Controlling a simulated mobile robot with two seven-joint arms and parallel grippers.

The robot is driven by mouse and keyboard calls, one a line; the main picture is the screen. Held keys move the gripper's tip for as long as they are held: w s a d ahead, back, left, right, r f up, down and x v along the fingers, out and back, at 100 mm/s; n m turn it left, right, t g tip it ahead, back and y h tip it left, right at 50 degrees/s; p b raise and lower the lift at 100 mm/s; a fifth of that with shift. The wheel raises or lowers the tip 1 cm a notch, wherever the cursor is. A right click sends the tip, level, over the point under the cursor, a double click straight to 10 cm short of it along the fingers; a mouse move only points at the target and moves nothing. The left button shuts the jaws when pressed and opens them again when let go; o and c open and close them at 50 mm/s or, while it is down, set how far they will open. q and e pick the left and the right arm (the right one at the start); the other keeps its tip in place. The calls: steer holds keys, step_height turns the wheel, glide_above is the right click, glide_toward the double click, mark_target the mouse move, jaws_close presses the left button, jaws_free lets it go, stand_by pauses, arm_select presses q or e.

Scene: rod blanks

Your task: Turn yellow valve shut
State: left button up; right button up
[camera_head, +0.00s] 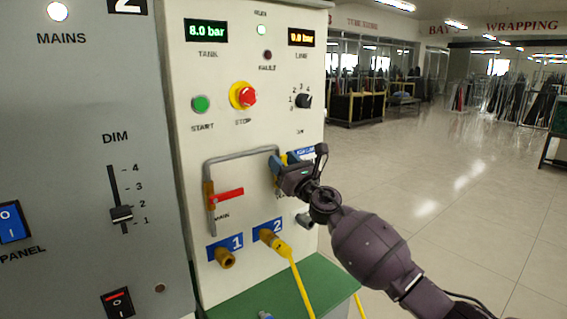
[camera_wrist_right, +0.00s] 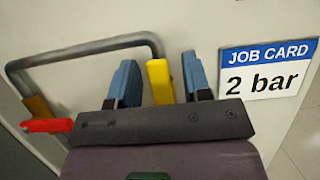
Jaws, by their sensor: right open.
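The yellow valve handle (camera_wrist_right: 160,82) sits at the right end of a bent grey pipe on the panel and runs up and down in the wrist view. My right gripper (camera_wrist_right: 158,66) is open, with one blue finger on each side of the handle. In the head view my right gripper (camera_head: 287,165) is at the panel front and hides most of the yellow valve. My left gripper is not in view.
A red valve lever (camera_head: 227,196) is at the pipe's left end (camera_head: 209,200). Below are outlet 1 (camera_head: 225,258) and outlet 2, with a yellow hose plug (camera_head: 272,241). A job card (camera_wrist_right: 268,70) reads 2 bar. The tank display (camera_head: 206,31) reads 8.0 bar, the line display (camera_head: 301,37) 0.0.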

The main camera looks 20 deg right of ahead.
steer(key=shift+c, duration=0.2)
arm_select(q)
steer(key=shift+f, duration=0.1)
arm_select(e)
jaws_close()
